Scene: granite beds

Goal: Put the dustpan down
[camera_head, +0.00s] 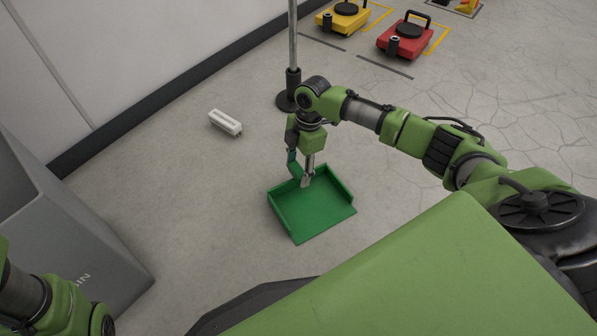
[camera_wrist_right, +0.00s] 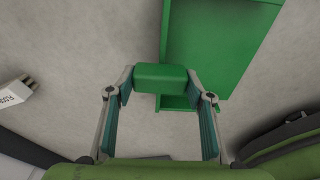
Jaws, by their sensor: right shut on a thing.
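The green dustpan (camera_head: 318,214) is in front of me in the head view, its flat pan roughly level and its open side toward the lower right. I cannot tell whether it touches the floor or hangs just above it. My right gripper (camera_head: 304,178) points down at the pan's far edge and is shut on the dustpan's handle. In the right wrist view the green handle (camera_wrist_right: 161,78) sits between the two fingertips of my right gripper (camera_wrist_right: 161,88), with the pan (camera_wrist_right: 212,45) beyond. My left gripper is not in view; only part of the left arm shows.
A grey bin (camera_head: 75,235) stands at the left. A small white block (camera_head: 225,122) lies on the floor, also in the wrist view (camera_wrist_right: 17,91). A metal pole (camera_head: 292,45) on a black base stands behind the gripper. Yellow (camera_head: 343,18) and red (camera_head: 404,40) machines sit farther back.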

